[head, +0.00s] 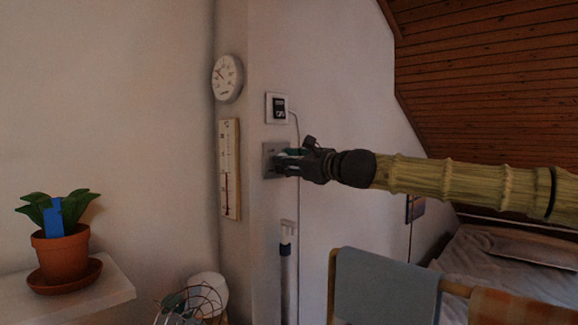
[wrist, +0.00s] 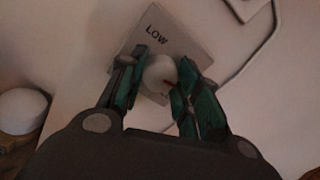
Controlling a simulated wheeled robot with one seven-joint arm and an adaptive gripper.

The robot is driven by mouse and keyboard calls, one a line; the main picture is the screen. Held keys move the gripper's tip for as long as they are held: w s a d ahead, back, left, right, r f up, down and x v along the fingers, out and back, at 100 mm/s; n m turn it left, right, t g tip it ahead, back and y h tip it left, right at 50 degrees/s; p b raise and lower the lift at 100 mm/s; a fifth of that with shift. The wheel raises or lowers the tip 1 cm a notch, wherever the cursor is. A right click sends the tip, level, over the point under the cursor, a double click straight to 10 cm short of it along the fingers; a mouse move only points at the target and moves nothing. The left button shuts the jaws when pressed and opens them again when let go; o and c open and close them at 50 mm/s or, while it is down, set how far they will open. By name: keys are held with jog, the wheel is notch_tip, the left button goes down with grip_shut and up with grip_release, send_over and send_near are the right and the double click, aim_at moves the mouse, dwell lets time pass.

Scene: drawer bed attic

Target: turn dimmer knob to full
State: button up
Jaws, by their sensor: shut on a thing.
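The dimmer plate (head: 270,160) is a grey square on the wall post, with my gripper (head: 284,162) reaching it from the right. In the wrist view the plate (wrist: 176,42) shows tilted, with "LOW" printed near its top. The round white knob (wrist: 158,70) has a red mark on its lower right side. My gripper (wrist: 160,82) is shut on the knob, one teal-padded finger on each side. The lower part of the plate and any marking there are mostly hidden by the fingers.
A white switch or display box (head: 277,108) with a cable is above the dimmer. A dial (head: 228,78) and a thermometer (head: 230,170) hang to the left. A rack with a grey cloth (head: 385,285) stands below my arm. A potted plant (head: 62,252) sits on a shelf.

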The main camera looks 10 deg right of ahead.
jog(key=m+b, duration=0.3)
jog(key=m, duration=0.8)
jog(key=shift+d+g, duration=0.1)
jog(key=shift+g, duration=0.2)
dwell(0.4)
jog(key=o, duration=1)
jog(key=shift+o, duration=0.2)
jog(key=shift+s, duration=0.1)
jog(key=v, duration=0.7)
jog(key=shift+d, duration=0.2)
